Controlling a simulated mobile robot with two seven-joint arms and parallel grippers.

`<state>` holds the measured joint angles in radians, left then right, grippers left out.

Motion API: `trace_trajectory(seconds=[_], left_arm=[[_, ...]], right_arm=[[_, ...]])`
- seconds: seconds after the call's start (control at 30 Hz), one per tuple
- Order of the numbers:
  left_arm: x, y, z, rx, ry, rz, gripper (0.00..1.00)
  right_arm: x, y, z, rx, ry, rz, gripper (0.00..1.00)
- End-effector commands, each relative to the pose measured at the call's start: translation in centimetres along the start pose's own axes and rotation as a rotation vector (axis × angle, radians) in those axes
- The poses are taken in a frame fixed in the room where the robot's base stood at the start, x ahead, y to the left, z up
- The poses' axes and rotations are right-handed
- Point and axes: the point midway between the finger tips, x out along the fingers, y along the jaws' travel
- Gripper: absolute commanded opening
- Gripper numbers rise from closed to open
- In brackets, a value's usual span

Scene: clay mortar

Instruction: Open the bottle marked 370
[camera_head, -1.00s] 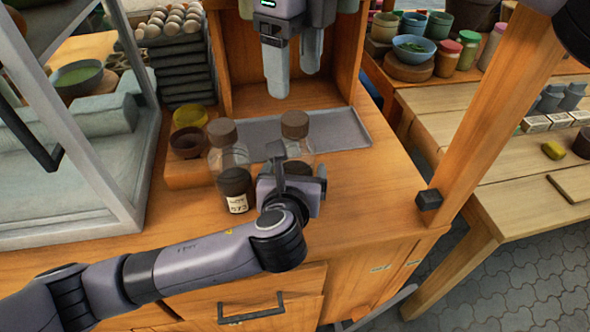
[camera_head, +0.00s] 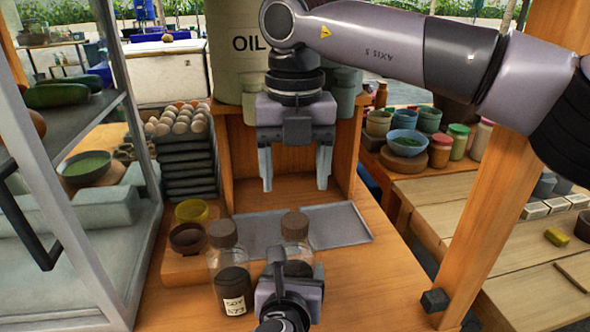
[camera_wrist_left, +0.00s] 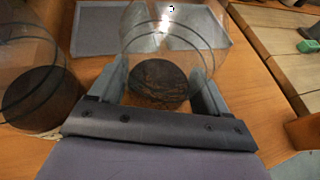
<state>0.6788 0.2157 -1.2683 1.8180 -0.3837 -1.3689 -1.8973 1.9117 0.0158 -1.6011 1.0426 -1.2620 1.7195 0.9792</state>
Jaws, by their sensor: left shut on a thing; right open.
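Two clear bottles with brown caps and dark contents stand on the wooden counter. The left bottle (camera_head: 233,282) has a white label reading roughly "SOY 573"; the last digits are hard to read. The right bottle (camera_head: 296,251) is capped, and its front is hidden by my left gripper (camera_head: 297,268), which is shut on it. The wrist view shows this bottle (camera_wrist_left: 160,83) between the two fingers, with the other bottle (camera_wrist_left: 38,100) to the left. No label reading 370 shows. My right gripper (camera_head: 296,187) is open and empty, pointing down above and behind the right bottle.
A grey metal tray (camera_head: 340,224) lies behind the bottles. Yellow and brown bowls (camera_head: 190,211) stand left of them. A glass-sided cabinet (camera_head: 75,250) bounds the left, a wooden post (camera_head: 490,170) the right. Counter right of the left gripper is clear (camera_head: 375,285).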

Motion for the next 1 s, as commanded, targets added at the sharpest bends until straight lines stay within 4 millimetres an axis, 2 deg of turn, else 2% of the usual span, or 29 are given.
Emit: trace_trajectory(seconds=[0.7, 1.0], left_arm=[[0.0, 0.01, -0.03, 0.001, 0.001, 0.0, 0.0], [0.0, 0.01, -0.03, 0.001, 0.001, 0.001, 0.0]], right_arm=[[-0.01, -0.03, 0.0, 1.121, 0.0, 0.0, 0.69], [-0.01, -0.03, 0.0, 1.403, 0.0, -0.001, 0.69]])
